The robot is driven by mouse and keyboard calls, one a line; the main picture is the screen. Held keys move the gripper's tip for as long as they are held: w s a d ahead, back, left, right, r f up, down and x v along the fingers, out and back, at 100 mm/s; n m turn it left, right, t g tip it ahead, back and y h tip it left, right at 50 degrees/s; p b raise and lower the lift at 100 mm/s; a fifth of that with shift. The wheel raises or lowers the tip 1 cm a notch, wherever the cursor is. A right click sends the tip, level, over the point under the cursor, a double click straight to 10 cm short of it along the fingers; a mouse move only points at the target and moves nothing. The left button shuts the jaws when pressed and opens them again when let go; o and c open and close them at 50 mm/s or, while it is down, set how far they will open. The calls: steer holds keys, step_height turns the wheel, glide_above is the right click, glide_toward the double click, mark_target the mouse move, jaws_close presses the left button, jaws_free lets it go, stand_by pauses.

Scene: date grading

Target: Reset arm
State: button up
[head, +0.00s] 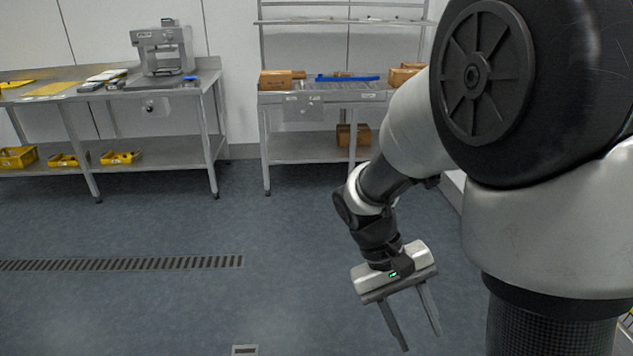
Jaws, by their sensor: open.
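My gripper (422,327) is in the lower right of the head view. Its two long grey fingers point down and stand apart, with nothing between them. It hangs over the bare floor, clear of the tables. My arm is bent and comes in from the right, with its large dark joint and pale links filling much of the right side. The arm hides part of the wall and the right end of the right-hand table.
A steel table (205,88) at the left back bears a grey machine (163,50). Yellow bins (120,157) sit on its lower shelf. A second steel table (300,97) bears cardboard boxes (277,80) and a blue item (348,78). The blue-grey floor (180,315) is open, with a drain grate (120,264).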

steer(key=s+a+r+t+y+p, duration=0.1)
steer(key=r+t+p, duration=0.2)
steer(key=r+p, duration=0.5)
steer(key=s+a+r+t+y+p, duration=0.1)
steer(key=r+p, duration=0.7)
steer(key=r, duration=1)
steer(key=s+a+r+m+t+y+p, duration=0.1)
steer(key=r+t+p, duration=0.4)
steer(key=r, duration=0.8)
steer(key=s+y+p, duration=0.1)
steer(key=y+p, duration=0.1)
steer(key=p, duration=0.1)
steer(key=shift+s+r, duration=0.3)
steer(key=shift+r, duration=0.1)
steer(key=shift+a, duration=0.1)
